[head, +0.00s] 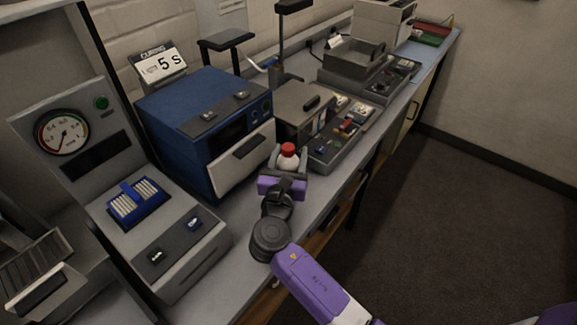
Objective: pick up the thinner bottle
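A white bottle with a red cap (288,150), which fits the thinner bottle, stands at the middle of the grey bench. My gripper (289,162) reaches to it from the front, with one dark finger on each side of the bottle. The bottle's lower part is hidden behind the purple gripper body. I cannot tell whether the fingers touch the bottle, or whether it rests on the bench.
A blue curing oven (205,115) with a grey door stands just left of the bottle. A grey box (303,108) is right behind it. A tray of small parts (345,130) lies to the right. A gauge console (115,195) stands at the left. The floor at right is clear.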

